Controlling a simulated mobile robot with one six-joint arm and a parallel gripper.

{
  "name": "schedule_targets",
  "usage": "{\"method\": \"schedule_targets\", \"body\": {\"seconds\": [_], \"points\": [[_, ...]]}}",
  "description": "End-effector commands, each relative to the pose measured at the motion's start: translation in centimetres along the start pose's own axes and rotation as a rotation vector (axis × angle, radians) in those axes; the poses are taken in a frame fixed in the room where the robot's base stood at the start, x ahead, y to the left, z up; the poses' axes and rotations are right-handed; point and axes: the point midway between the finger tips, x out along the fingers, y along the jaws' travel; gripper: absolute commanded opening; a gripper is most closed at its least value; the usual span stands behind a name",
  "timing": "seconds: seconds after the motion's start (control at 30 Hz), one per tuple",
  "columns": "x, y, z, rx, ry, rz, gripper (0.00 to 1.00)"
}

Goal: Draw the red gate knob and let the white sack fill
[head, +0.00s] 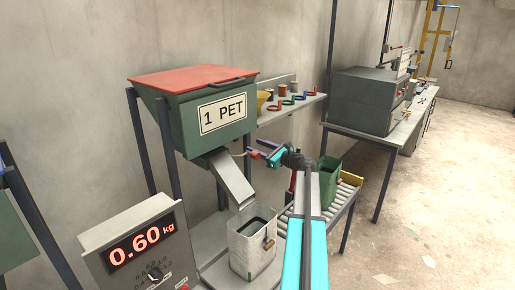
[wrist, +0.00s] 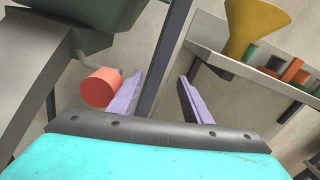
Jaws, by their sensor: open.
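The red gate knob (wrist: 99,87) is a short red cylinder on a bent grey rod, beside the chute in the wrist view. My gripper (wrist: 158,84) is open, with pale purple fingers. The knob lies just left of the left finger, not between the fingers; whether they touch I cannot tell. In the head view my gripper (head: 258,148) is beside the green hopper (head: 178,118) labelled 1 PET, near the top of its chute (head: 226,178). The white sack (head: 252,258) stands open below the chute mouth; its contents are not clear.
A scale display (head: 142,246) reads 0.60 kg at the front left. A dark post (wrist: 165,60) stands behind the gap between my fingers. A shelf (head: 292,108) with a yellow funnel (wrist: 255,25) is behind. A roller conveyor (head: 336,208) carries a green bin (head: 328,172). Open floor lies right.

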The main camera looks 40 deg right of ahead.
Motion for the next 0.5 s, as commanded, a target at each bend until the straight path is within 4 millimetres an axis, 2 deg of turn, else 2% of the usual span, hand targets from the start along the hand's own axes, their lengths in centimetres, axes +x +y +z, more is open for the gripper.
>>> {"method": "schedule_targets", "body": {"seconds": [0.5], "points": [[-1.7,0.0,0.0,0.000,0.000,0.000,0.45]]}}
